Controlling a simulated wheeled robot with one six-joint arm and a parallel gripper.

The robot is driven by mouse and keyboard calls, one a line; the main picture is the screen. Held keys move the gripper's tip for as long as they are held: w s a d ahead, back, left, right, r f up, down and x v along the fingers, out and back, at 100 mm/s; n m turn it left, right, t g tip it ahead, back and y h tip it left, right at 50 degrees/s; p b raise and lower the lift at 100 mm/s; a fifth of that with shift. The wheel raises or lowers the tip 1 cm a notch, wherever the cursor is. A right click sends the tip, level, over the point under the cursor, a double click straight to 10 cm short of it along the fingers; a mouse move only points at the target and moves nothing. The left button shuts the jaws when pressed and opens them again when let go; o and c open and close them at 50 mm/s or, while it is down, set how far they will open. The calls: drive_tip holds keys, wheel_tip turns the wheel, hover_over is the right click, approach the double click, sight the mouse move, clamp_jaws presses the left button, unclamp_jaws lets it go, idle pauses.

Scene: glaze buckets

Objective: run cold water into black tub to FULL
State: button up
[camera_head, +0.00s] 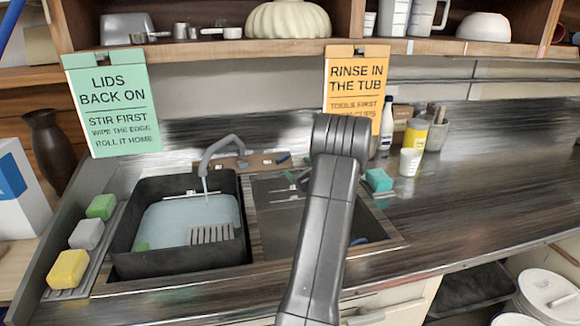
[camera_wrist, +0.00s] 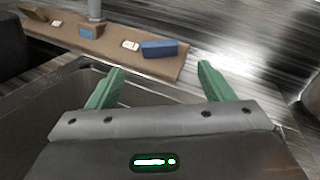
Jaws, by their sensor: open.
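The black tub (camera_head: 125,235) sits in the left sink bay and holds pale blue water (camera_head: 170,222), its surface below the rim. A grey faucet (camera_head: 222,143) arches over it, with a thin stream falling into the water. A grey slatted thing (camera_head: 210,234) shows at the tub's front right. Behind the sink, a brown ledge (camera_head: 262,160) carries small blue blocks. In the wrist view, a larger blue block (camera_wrist: 160,48) and a smaller blue block (camera_wrist: 90,32) have white tags nearby. My gripper (camera_wrist: 161,68) is open and empty, its green fingers short of the ledge. My arm mostly hides it in the head view.
An empty dark basin (camera_head: 275,205) lies right of the tub, partly behind my arm. Sponges (camera_head: 70,268) line the left edge. A teal block (camera_head: 378,180), white cup (camera_head: 410,161) and bottle (camera_head: 386,125) stand right.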

drive_tip(key=v, duration=0.6)
drive_tip(key=shift+b, duration=0.35)
drive_tip(key=shift+f, duration=0.1)
idle(3.9)
